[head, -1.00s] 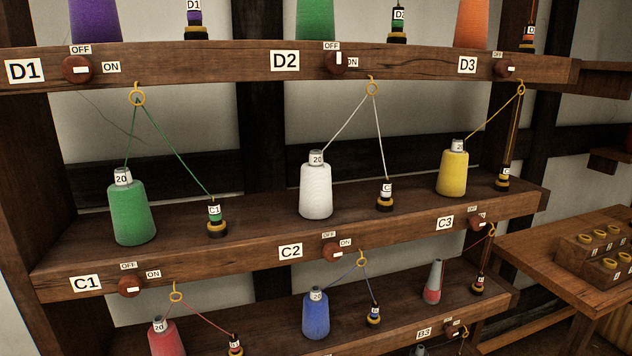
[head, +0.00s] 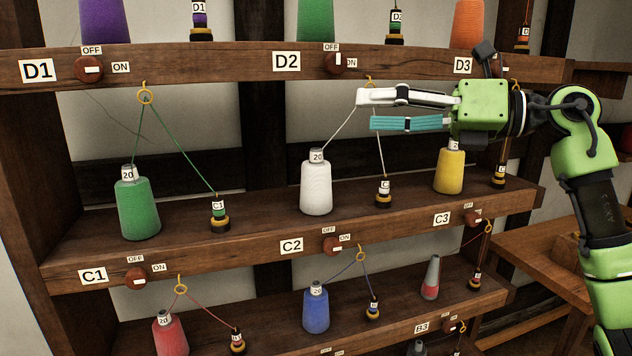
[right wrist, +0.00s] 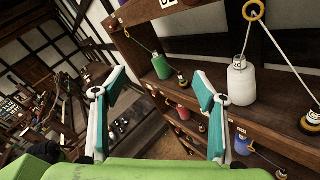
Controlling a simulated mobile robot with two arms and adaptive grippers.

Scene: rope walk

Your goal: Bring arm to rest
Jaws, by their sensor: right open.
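My right arm (head: 585,150), green and black, comes in from the right in the head view. My right gripper (head: 364,110) is open and empty, with a white finger above and a teal finger below. It is in front of the thread that runs from the white cone (head: 316,188) up through the yellow ring below D2. In the right wrist view, both fingers (right wrist: 156,90) are spread apart with nothing between them. The white cone (right wrist: 241,82) shows to their right. The gripper hides part of the D3 knob area. My left gripper is not in view.
The wooden rack holds a D shelf (head: 200,70) above and a C shelf (head: 250,245) below. A green cone (head: 137,205), a yellow cone (head: 449,172) and small bobbins stand on the C shelf. Round switches line the shelf fronts. A wooden table (head: 535,265) stands behind my arm.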

